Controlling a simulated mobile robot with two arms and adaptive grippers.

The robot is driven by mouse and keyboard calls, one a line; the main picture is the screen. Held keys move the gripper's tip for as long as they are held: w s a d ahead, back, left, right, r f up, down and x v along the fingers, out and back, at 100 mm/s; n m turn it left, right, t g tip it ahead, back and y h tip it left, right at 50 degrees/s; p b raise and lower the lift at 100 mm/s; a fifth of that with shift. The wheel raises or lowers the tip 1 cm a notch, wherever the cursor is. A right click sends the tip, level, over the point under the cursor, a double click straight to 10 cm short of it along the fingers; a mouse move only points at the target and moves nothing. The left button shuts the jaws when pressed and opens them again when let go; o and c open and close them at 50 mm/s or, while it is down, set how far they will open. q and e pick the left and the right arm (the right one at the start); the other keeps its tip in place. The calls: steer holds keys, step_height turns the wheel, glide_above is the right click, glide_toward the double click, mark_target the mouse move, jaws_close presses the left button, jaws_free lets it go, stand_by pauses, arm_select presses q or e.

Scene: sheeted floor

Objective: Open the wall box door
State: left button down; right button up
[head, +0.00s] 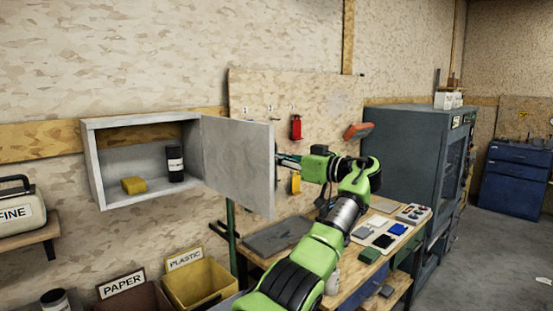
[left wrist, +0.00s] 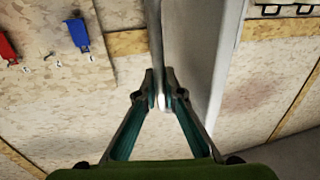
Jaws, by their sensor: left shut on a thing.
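The wall box (head: 92,165) is a pale grey open-fronted cabinet on the wall at the left in the head view. Its door (head: 238,165) is hinged on the box's right side and stands wide open, swung out from the wall. My left gripper (head: 279,158) is at the door's free edge, partly hidden behind the panel. In the left wrist view, the left gripper (left wrist: 160,88) is shut on a thin grey part of the door (left wrist: 154,45); I cannot tell whether this is its edge or a handle. My right gripper is not in view.
Inside the box are a yellow block (head: 134,185) and a dark canister (head: 175,163). A pegboard (head: 340,100) with hanging tools is behind the door. A workbench (head: 345,285) is below my arm; yellow bin (head: 200,284) and a grey cabinet (head: 400,145) flank it.

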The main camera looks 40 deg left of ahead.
arm_select(q)
steer(key=shift+r, duration=0.1)
steer(key=c, duration=2.2)
jaws_free()
steer(key=shift+s+a, duration=0.15)
steer(key=shift+s, duration=0.05)
steer(key=shift+o, duration=0.2)
steer(key=w+d, duration=0.1)
steer(key=d, duration=1.1)
steer(key=shift+w, duration=0.15)
